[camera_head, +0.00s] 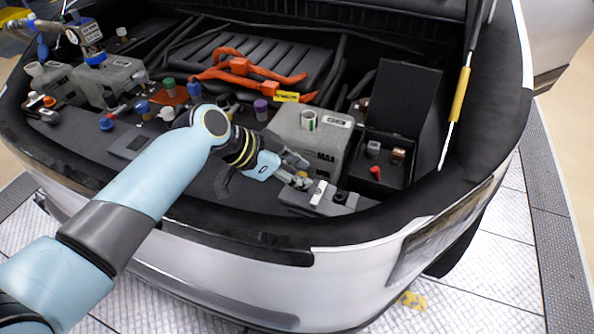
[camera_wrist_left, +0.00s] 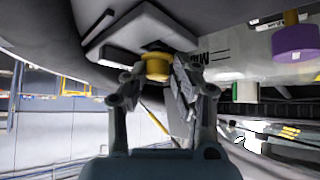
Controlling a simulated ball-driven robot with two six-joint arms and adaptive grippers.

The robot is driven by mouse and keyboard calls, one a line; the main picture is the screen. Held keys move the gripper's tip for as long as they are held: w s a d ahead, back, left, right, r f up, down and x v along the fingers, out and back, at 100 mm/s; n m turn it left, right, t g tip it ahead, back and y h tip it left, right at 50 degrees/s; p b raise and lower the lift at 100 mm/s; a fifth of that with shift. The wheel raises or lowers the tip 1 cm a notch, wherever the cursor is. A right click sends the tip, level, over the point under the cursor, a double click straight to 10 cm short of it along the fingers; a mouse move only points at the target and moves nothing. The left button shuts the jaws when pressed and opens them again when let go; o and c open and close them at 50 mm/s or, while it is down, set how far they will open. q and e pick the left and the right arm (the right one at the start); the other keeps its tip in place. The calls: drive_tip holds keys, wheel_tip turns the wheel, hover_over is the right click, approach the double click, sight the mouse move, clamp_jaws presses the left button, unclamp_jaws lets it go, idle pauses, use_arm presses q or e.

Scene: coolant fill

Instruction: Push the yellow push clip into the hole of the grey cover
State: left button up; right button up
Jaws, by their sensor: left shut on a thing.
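My left gripper (camera_head: 298,180) reaches in from the left over the front edge of the bay, beside the grey tank. In the left wrist view its fingers (camera_wrist_left: 157,82) are closed around the yellow push clip (camera_wrist_left: 157,67). The clip sits right at a dark opening in the grey cover (camera_wrist_left: 112,35). I cannot tell how deep the clip is in the hole. In the head view the grey cover (camera_head: 327,207) lies low in front of the tank, and the gripper partly hides it and the clip. My right gripper is out of view.
The grey tank (camera_head: 292,135) with MAX and MIN marks stands just behind the gripper. A black open box (camera_head: 385,182) with a red cap is to the right. Orange cables (camera_head: 240,66) and a purple cap (camera_head: 261,105) are behind. The bay's front rim (camera_head: 240,225) runs close below.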

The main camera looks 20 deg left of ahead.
use_arm(q)
drive_tip(key=shift+f+b, duration=0.3)
drive_tip(key=shift+f, duration=0.1)
drive_tip(key=o, duration=0.8)
drive_tip(key=shift+c, duration=0.2)
drive_tip(key=shift+o, duration=0.3)
drive_tip(key=v, duration=1.2)
